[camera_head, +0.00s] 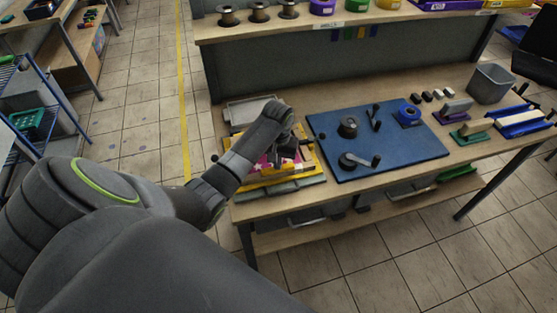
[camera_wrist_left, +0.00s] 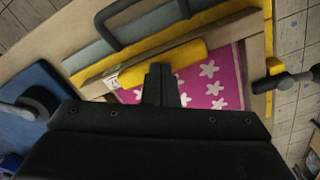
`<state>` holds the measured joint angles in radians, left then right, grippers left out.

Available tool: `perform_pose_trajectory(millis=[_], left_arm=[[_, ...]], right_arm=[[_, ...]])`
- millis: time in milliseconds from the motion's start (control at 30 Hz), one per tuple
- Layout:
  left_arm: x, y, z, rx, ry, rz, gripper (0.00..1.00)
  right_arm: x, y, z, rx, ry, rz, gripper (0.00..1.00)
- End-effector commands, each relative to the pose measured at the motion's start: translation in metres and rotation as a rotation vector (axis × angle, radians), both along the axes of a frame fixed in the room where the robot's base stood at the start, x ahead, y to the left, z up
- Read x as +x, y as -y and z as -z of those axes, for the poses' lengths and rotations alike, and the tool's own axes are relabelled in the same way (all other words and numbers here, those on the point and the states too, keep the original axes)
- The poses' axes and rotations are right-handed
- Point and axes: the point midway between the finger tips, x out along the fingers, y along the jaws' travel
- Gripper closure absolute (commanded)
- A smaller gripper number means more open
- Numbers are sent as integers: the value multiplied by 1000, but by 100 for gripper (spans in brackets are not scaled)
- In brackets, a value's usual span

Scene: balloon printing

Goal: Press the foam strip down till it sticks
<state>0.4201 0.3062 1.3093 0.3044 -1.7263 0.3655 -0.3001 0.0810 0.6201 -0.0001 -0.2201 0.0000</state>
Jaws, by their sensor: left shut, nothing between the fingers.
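A yellow strip, which looks like the foam strip (camera_wrist_left: 187,56), lies along the edge of a pink sheet with white stars (camera_wrist_left: 214,88) in the left wrist view. The pink sheet also shows in the head view (camera_head: 265,165), partly behind my arm. It sits inside a wooden and yellow frame (camera_wrist_left: 258,62). My left gripper (camera_wrist_left: 161,70) is shut and empty, with its tips over the lower edge of the strip. I cannot tell if they touch it. In the head view my left gripper (camera_head: 290,146) is over the yellow-framed board. My right gripper is not in view.
A blue mat (camera_head: 405,152) with dark round parts and handles lies right of the frame. A grey tray (camera_head: 250,112) is behind it. A grey bin (camera_head: 490,84) and stamp-like blocks (camera_head: 471,129) stand at the right. A shelf with spools (camera_head: 259,12) runs along the back.

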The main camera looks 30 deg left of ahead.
Motion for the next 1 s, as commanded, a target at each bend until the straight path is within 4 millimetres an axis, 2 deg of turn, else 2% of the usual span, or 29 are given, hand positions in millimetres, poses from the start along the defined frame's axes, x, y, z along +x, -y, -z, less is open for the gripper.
perform_pose_trajectory(millis=[533, 800, 1000], left_arm=[[-3, 1, 2, -4, -10, -1, 100], [-2, 0, -26, 0, -4, -1, 100], [-1, 0, -46, -2, -2, 0, 100]], right_arm=[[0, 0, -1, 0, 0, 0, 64], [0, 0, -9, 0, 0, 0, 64], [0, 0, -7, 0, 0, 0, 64]])
